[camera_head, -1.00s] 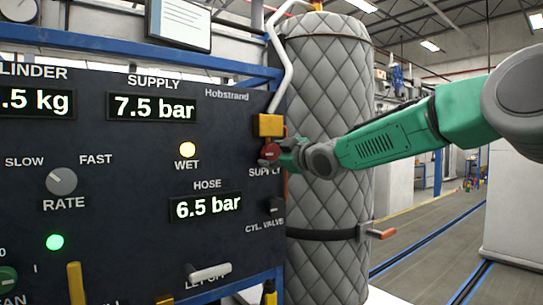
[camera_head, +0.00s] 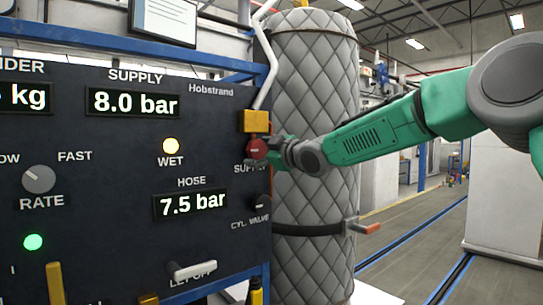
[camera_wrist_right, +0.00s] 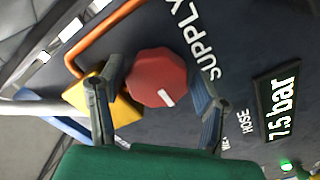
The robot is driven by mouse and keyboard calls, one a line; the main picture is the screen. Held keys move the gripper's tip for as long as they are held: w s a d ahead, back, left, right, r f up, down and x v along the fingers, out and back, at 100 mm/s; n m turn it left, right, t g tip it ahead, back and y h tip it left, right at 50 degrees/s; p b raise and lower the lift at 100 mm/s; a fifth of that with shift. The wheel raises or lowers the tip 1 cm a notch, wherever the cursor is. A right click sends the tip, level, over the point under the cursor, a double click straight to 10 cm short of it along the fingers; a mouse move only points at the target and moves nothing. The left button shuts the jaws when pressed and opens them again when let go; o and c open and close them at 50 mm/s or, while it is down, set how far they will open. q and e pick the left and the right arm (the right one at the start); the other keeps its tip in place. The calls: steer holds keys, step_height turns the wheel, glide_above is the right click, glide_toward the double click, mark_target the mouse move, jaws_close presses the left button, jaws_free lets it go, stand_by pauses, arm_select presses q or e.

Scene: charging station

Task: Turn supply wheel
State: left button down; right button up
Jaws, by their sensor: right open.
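The supply wheel (camera_head: 257,149) is a small red knob at the right edge of the dark panel, above the SUPPLY label. In the right wrist view the wheel (camera_wrist_right: 157,78) is a red many-sided knob with a white mark pointing to the lower right. My right gripper (camera_head: 277,152) reaches it from the right. In the wrist view its two fingers (camera_wrist_right: 160,92) stand open on either side of the wheel, with visible gaps. The supply display (camera_head: 133,102) reads 8.0 bar and the hose display (camera_head: 190,203) reads 7.5 bar. My left gripper is not in view.
A yellow block (camera_head: 255,121) with a white pipe sits just above the wheel. The cylinder valve knob (camera_head: 260,202) is below it. A quilted grey cylinder (camera_head: 312,120) stands behind my right arm.

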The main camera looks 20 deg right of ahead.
steer(key=v, duration=1.1)
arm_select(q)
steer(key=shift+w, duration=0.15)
arm_select(e)
steer(key=shift+d+f, duration=0.1)
stand_by(0.5)
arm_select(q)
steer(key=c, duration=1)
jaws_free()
